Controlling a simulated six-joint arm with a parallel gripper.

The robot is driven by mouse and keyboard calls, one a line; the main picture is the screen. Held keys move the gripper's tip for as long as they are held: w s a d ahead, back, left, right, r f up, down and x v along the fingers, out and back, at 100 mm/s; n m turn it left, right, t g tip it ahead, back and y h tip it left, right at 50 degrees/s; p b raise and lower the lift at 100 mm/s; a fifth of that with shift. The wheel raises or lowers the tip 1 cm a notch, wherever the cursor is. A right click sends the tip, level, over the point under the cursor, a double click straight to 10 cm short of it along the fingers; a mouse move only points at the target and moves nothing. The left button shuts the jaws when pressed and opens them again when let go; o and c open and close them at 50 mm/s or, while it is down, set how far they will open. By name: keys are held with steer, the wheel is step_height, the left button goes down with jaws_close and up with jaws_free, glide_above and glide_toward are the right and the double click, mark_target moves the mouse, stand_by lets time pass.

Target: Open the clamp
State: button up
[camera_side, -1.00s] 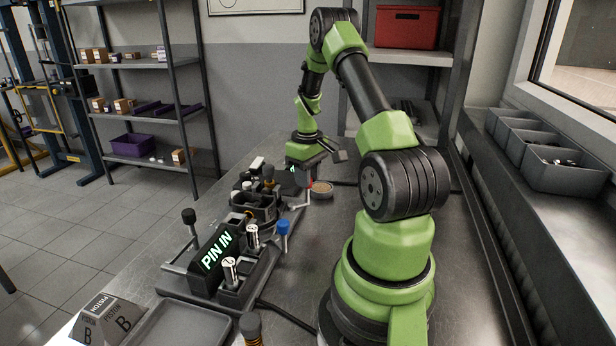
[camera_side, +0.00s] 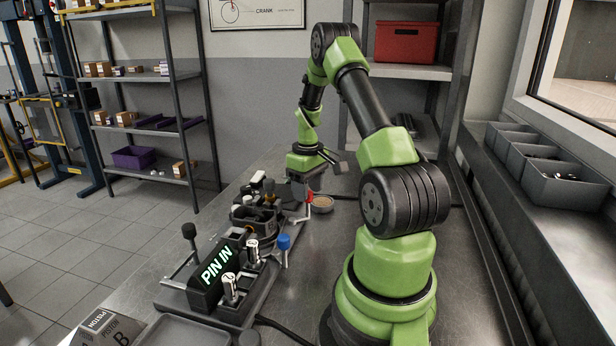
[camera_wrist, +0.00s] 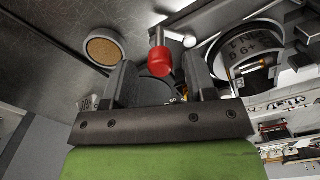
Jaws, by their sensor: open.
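The clamp shows as a lever with a red knob (camera_side: 309,197) at the far end of the fixture row in the side view. In the wrist view the red knob (camera_wrist: 162,61) sits on a light stem, in the space between my two fingers. My gripper (camera_wrist: 158,72) is open, with one dark finger on each side of the knob and a visible gap. In the side view my gripper (camera_side: 299,186) is low, just left of the red knob. The clamp's base is largely hidden behind my gripper.
A round container with a tan top (camera_side: 323,204) stands right of the clamp. A blue-knobbed lever (camera_side: 284,242) and the PIN IN display (camera_side: 217,266) are nearer the camera. A round part with markings (camera_wrist: 245,55) lies close to my right finger. The bench right of the fixtures is mostly clear.

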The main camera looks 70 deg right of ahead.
step_height(320, 180, up, 9)
steer(key=shift+r, duration=0.15)
stand_by(0.5)
steer(key=w+a+r+t, duration=0.2)
steer(key=a+r, duration=0.4)
steer(key=a, duration=0.3)
steer(key=w+a+r+t, duration=0.1)
steer(key=w+a+r, duration=0.1)
steer(key=a+r, duration=0.5)
steer(key=s+a+t+y, duration=0.1)
steer(key=s+a, duration=0.3)
steer(key=a, duration=0.4)
steer(key=s+a+t+y, duration=0.1)
steer(key=s+a+t, duration=0.2)
steer(key=a, duration=0.5)
steer(key=shift+s+a, duration=0.15)
steer(key=shift+s, duration=0.7)
